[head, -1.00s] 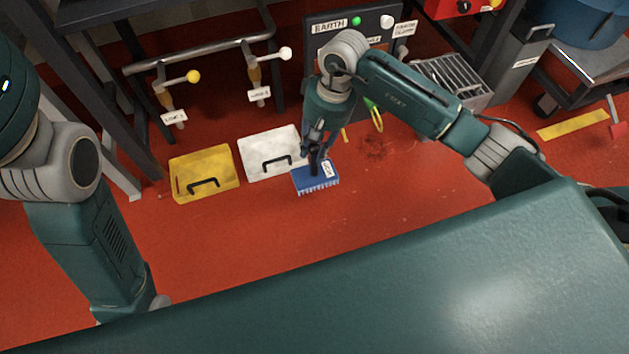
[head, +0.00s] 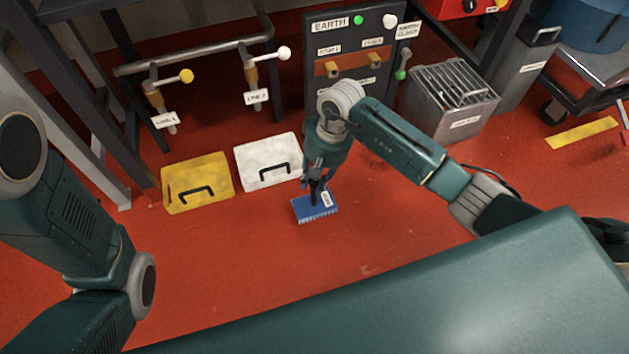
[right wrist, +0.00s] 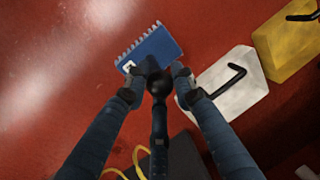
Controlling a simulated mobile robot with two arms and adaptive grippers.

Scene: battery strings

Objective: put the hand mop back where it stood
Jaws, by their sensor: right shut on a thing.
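The hand mop (head: 314,209) is a blue block with a fringed edge, a white label and a dark upright handle. In the head view it is at or just above the red floor, in front of the white panel. My right gripper (head: 317,183) is above it, shut on its handle. In the right wrist view the blue mop (right wrist: 152,50) shows beyond the fingers of my right gripper (right wrist: 157,85), its fringe at the upper left. I cannot tell whether the mop touches the floor. My left arm shows at the left of the head view, but its gripper is out of view.
A yellow panel (head: 170,195) and a white panel (head: 250,177) with black handles lie left of the mop. An earth board (head: 335,90) and a metal bin (head: 430,123) stand behind. Red floor (head: 390,220) is free to the right and in front.

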